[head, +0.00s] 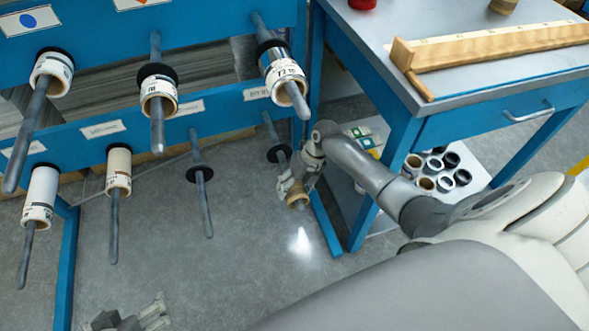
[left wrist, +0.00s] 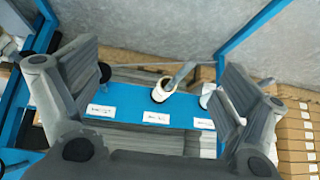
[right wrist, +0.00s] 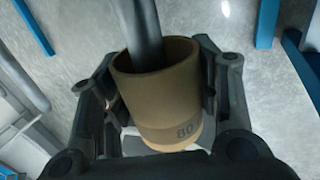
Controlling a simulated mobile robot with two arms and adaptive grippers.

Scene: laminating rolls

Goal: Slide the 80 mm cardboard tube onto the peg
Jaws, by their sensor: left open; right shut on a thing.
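The cardboard tube (right wrist: 165,105) is brown and marked "80" in the right wrist view. It also shows in the head view (head: 298,201). My right gripper (head: 296,186) is shut on it, with a finger on each side in the right wrist view (right wrist: 160,95). The grey peg (right wrist: 140,25) runs into the tube's open mouth, so the tube appears to be around the peg's end. How deep is hidden. In the head view this peg (head: 269,128) is on the lower rail. My left gripper (head: 135,320) is open and empty, low at the left.
The blue rack (head: 225,105) carries several pegs. Some hold white rolls, and a bare peg (head: 203,200) stands to the left. A blue workbench (head: 400,130) is close to my right arm. Several small rolls (head: 440,170) stand on its lower shelf.

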